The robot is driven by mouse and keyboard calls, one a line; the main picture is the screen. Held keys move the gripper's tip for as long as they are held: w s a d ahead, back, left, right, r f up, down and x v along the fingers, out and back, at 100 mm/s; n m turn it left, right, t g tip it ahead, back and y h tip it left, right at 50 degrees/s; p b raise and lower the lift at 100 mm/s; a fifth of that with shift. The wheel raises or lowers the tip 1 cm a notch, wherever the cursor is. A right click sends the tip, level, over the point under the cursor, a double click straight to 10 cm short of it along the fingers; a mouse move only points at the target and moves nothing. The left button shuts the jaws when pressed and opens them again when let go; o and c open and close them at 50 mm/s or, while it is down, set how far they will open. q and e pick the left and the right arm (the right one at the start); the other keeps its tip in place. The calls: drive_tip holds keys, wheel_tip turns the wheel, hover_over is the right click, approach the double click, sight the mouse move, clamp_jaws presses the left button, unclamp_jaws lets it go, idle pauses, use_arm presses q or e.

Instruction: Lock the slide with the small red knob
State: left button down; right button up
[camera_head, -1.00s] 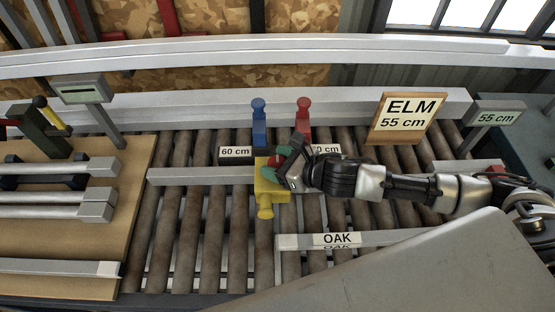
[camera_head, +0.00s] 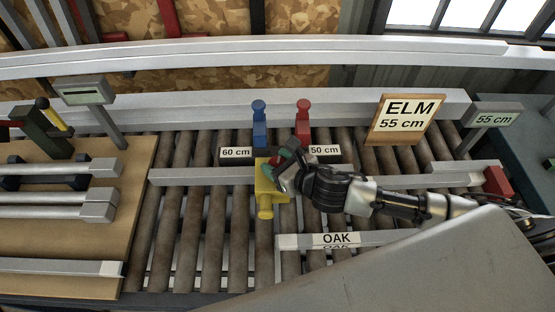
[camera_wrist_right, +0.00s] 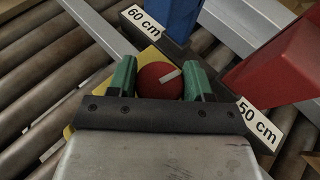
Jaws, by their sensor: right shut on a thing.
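The small red knob (camera_wrist_right: 160,80) sits on the yellow slide (camera_head: 265,190). In the right wrist view it shows between the two green fingers of my right gripper (camera_wrist_right: 156,84), with a pale mark on its top. My right gripper is shut on the knob; in the head view the gripper (camera_head: 280,168) hides most of the knob. The slide rides on a grey rail (camera_head: 205,176) over the rollers, between the 60 cm label (camera_head: 236,153) and the 50 cm label (camera_head: 325,150). My left gripper is not in view.
A blue stop (camera_head: 259,125) and a red stop (camera_head: 303,123) stand behind the slide. An OAK-labelled bar (camera_head: 300,241) lies in front. A sign reading ELM 55 cm (camera_head: 405,118) and a 55 cm display (camera_head: 495,119) stand at right. A wooden board with metal bars (camera_head: 60,225) is at left.

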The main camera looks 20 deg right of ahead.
drive_tip(key=m+h+p, duration=0.1)
drive_tip(key=m+t+h+p, duration=0.1)
drive_tip(key=m+h, duration=0.1)
drive_tip(key=m+h+p, duration=0.1)
drive_tip(key=h, duration=0.1)
drive_tip(key=shift+a+r+m+p, duration=0.1)
drive_tip(key=shift+r+m+p, duration=0.15)
drive_tip(key=shift+m+p, duration=0.15)
drive_tip(key=m+h+p, duration=0.3)
drive_tip(key=m+h, duration=0.1)
drive_tip(key=h, duration=0.1)
drive_tip(key=shift+m+h+p, duration=0.3)
drive_tip(key=shift+p, duration=0.05)
drive_tip(key=m+g+h+p, duration=0.2)
drive_tip(key=m+h, duration=0.1)
drive_tip(key=shift+f, duration=0.1)
drive_tip(key=shift+f+m+g+h+p, duration=0.1)
drive_tip(key=shift+m+g+h+p, duration=0.35)
drive_tip(key=shift+m+g+h, duration=0.85)
drive_tip(key=shift+m, duration=0.3)
drive_tip(key=o, duration=0.7)
drive_tip(key=shift+c, duration=0.2)
